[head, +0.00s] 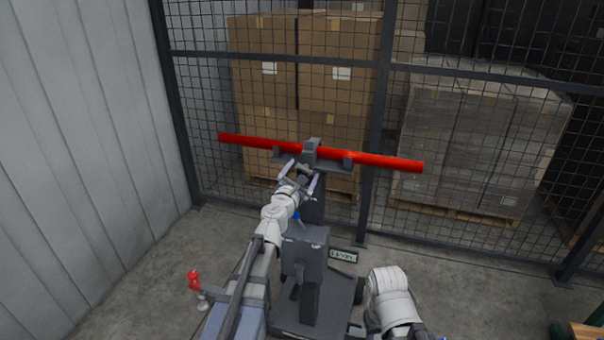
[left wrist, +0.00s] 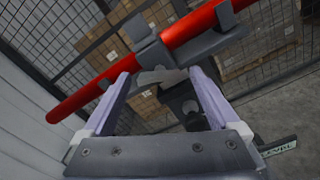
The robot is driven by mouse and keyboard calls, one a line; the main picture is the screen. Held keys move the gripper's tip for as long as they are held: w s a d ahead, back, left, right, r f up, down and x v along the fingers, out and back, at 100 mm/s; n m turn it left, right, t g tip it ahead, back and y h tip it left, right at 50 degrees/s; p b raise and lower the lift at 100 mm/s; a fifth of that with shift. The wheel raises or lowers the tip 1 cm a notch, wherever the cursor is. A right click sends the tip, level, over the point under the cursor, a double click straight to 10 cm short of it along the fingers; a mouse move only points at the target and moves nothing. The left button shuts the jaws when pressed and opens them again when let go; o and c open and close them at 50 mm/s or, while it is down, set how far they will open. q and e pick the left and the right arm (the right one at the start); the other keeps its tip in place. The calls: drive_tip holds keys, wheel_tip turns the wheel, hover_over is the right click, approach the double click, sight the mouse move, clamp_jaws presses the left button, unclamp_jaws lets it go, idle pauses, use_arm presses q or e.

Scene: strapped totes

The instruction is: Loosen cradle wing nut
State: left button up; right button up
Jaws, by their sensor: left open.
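A long red bar (head: 378,160) lies across a dark grey cradle (head: 330,163) on top of a stand. It also crosses the left wrist view (left wrist: 95,97), tilted, with the cradle's clamp block (left wrist: 150,55) over it. A light grey wing nut (left wrist: 162,76) sits below the cradle, between the fingers in that view. My left gripper (head: 301,178) is open at the near side of the cradle, its two pale fingers on either side of the nut. I see no clear contact. My right arm is at the bottom edge, its gripper mostly cut off.
A mesh fence (head: 378,120) runs behind, with stacked cartons (head: 265,90) and a wrapped pallet (head: 480,140) beyond. A corrugated wall (head: 80,130) is at left. Open floor (head: 470,270) lies at right.

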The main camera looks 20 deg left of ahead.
use_arm(q)
drive_tip(key=s, duration=0.7)
drive_tip(key=shift+s+a, duration=0.15)
drive_tip(key=shift+s, duration=0.25)
